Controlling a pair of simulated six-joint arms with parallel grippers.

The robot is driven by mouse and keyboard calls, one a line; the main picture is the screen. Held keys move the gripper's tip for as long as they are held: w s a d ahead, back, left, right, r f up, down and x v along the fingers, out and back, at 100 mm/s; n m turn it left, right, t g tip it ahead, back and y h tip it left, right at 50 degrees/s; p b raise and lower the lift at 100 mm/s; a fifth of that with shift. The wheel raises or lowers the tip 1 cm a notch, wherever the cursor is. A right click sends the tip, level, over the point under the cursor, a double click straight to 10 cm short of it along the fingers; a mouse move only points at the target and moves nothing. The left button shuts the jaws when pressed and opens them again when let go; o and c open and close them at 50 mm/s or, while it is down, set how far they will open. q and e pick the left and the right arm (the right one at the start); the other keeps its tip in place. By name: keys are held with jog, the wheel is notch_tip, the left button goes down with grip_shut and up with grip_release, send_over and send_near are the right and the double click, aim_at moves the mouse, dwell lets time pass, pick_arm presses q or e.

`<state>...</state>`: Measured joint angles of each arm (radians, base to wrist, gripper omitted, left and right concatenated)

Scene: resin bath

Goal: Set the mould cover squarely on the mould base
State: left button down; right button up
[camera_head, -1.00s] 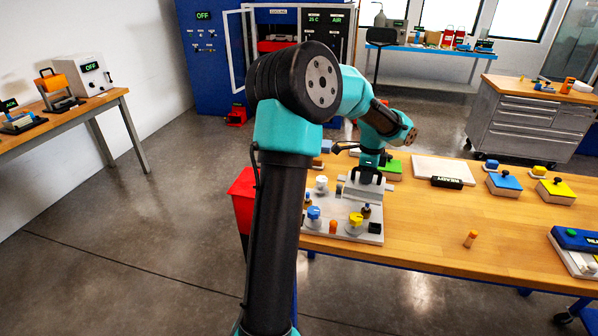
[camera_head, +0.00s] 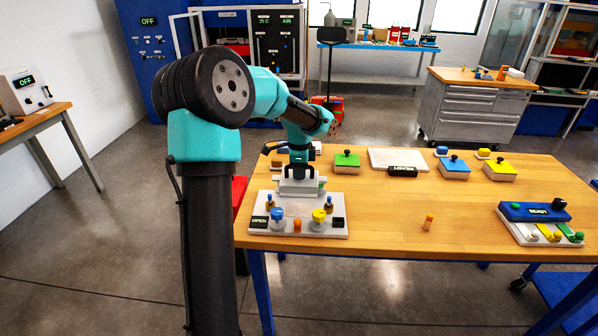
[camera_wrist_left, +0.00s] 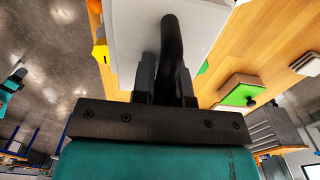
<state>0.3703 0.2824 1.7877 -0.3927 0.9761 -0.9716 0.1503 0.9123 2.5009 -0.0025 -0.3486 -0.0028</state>
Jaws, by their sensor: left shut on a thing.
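My left gripper (camera_head: 298,172) is shut on the dark handle of the mould cover (camera_head: 299,187), a light grey block. In the left wrist view, the gripper (camera_wrist_left: 168,80) has its fingers on either side of the black handle, and the pale cover (camera_wrist_left: 205,28) lies just beyond. In the head view the cover is over the back part of a pale station board (camera_head: 258,231) at the table's left end. I cannot make out the mould base apart from the cover and board, nor whether cover and base touch. My right gripper is out of view.
Blue (camera_head: 278,214) and yellow (camera_head: 319,215) knobs, an orange piece (camera_head: 297,226) and small bottles stand on the board close in front of the cover. A green block (camera_head: 346,161) and white plate (camera_head: 398,158) lie behind to the right. The table's middle is mostly clear.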

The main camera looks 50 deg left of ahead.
pick_arm(q)
jog(key=shift+f, duration=0.15)
jog(key=shift+f, duration=4.2)
jog(key=shift+f, duration=0.5)
jog(key=c, duration=1.1)
grip_release()
jog(key=shift+o, duration=0.2)
notch_tip(320, 180, up, 17)
jog(key=shift+r, duration=0.2)
